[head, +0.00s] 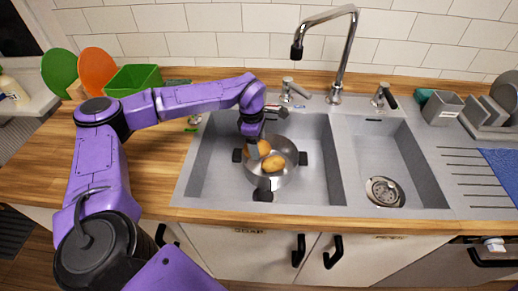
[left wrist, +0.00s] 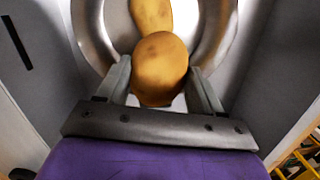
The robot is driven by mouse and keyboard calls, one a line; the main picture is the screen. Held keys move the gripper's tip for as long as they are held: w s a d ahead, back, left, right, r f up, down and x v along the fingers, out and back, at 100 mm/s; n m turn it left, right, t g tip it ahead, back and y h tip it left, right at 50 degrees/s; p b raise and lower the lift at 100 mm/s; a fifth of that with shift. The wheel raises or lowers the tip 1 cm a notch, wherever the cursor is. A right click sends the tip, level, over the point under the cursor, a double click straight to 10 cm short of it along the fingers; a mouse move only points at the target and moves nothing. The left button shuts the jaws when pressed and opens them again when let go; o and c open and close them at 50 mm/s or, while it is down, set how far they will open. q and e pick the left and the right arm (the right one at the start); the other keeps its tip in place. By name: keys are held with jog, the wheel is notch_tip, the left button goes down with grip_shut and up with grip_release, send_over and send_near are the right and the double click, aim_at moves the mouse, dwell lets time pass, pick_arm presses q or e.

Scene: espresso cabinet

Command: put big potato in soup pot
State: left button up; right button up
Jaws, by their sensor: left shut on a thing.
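A steel soup pot (head: 284,178) with dark handles stands in the left sink basin; its rim also shows in the left wrist view (left wrist: 222,42). My left gripper (head: 252,140) reaches down over the pot's back left side. In the left wrist view it (left wrist: 162,85) is shut on a brown potato (left wrist: 160,66), which appears within the pot's outline. Whether this potato touches the pot's bottom I cannot tell. A second potato (head: 274,163) lies in the pot, beside the held one; it also shows in the left wrist view (left wrist: 152,14). My right gripper is out of view.
The right sink basin (head: 385,150) is empty apart from its drain. A tall faucet (head: 345,60) rises behind the basins. A green bin (head: 133,80) and round boards (head: 97,68) stand at the back left. A grey dish rack (head: 490,118) is at the right.

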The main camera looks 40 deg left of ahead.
pick_arm(q)
jog(key=f, duration=0.3)
jog(key=shift+w+d+f, duration=0.2)
jog(key=shift+f, duration=0.05)
jog(key=shift+w+a+f, duration=0.1)
jog(key=shift+w+f, duration=0.05)
jog(key=shift+f, duration=0.2)
jog(key=o, duration=1.2)
jog(key=shift+o, duration=0.2)
jog(key=r, duration=0.4)
jog(key=a+r, duration=0.1)
jog(key=r, duration=0.7)
jog(key=shift+s+a+r+b, duration=0.2)
jog(key=shift+s+r+b, duration=0.05)
jog(key=shift+b, duration=0.15)
